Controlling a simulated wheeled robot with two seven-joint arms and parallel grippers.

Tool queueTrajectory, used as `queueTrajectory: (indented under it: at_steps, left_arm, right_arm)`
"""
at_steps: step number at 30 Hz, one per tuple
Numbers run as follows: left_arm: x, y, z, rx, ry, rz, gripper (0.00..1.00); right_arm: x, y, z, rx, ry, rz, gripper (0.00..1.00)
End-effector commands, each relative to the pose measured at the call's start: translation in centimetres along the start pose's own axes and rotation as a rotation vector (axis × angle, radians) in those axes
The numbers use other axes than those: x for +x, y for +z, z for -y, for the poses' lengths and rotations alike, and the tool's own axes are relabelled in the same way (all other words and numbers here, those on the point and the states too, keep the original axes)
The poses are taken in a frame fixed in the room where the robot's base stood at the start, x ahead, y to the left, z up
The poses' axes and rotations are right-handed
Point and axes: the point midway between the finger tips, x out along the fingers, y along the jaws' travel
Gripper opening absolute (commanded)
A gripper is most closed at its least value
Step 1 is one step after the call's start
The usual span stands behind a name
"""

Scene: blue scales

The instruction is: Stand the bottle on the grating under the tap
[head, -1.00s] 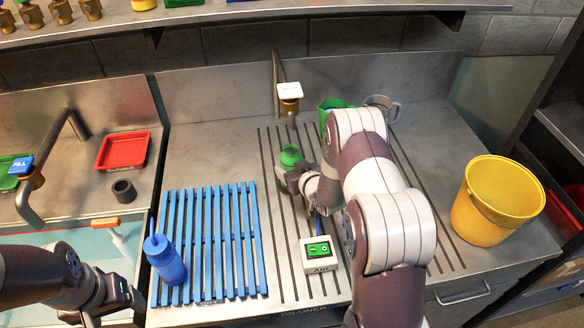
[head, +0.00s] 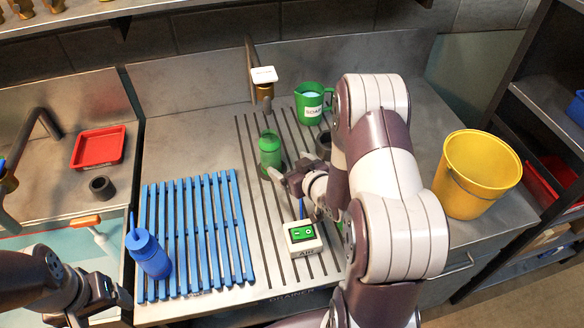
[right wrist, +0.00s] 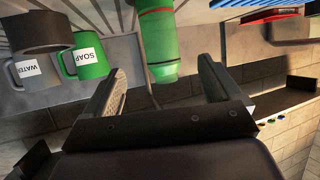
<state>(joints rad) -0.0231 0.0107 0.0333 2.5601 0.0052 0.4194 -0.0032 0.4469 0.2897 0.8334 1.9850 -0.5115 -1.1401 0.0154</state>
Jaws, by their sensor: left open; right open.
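The green bottle (head: 269,153) stands upright on the grooved metal drainer (head: 215,140), in front of the tap (head: 264,92) with its white label. My right gripper (head: 277,174) is open just in front of and to the right of the bottle. In the right wrist view the bottle (right wrist: 158,45) shows beyond the gap between the two open fingers (right wrist: 160,90), apart from them. A blue bottle (head: 149,254) with a straw stands on the blue slatted rack (head: 205,225). My left gripper (head: 95,305) is open and empty at the lower left.
A green SOAP mug (head: 313,103) and a dark cup (head: 324,145) stand right of the bottle. A green-topped box (head: 302,237) sits in front, and a yellow bucket (head: 476,175) at the right. A red tray (head: 98,146) lies at the left.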

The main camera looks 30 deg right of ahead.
Motion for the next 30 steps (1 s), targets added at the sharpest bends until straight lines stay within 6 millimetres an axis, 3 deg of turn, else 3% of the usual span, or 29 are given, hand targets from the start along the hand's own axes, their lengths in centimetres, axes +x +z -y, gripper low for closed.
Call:
queueTrajectory:
  at_steps: [4, 7, 15, 18, 30]
  left_arm:
    - [0.0, 0.0, 0.0, 0.000, 0.000, 0.000, 0.79]
    - [0.0, 0.0, 0.0, 0.000, 0.000, 0.000, 0.79]
    - [0.1, 0.0, 0.0, 0.000, 0.000, 0.000, 0.79]
    - [0.1, 0.0, 0.0, 0.000, 0.000, 0.000, 0.79]
    - [0.0, 0.0, 0.0, 0.000, 0.000, 0.000, 0.79]
  right_arm:
    - [-0.8, -0.3, 0.6, -0.022, 0.011, 0.096, 0.91]
    - [-2.3, -0.5, 2.3, -0.047, 0.041, 0.327, 0.91]
    - [-14.8, 0.9, 9.7, 0.014, 0.038, 0.938, 0.91]
    - [-17.3, 1.2, 11.1, 0.029, 0.021, 1.029, 0.91]
    - [-17.9, 1.4, 11.2, 0.034, 0.019, 1.052, 0.91]
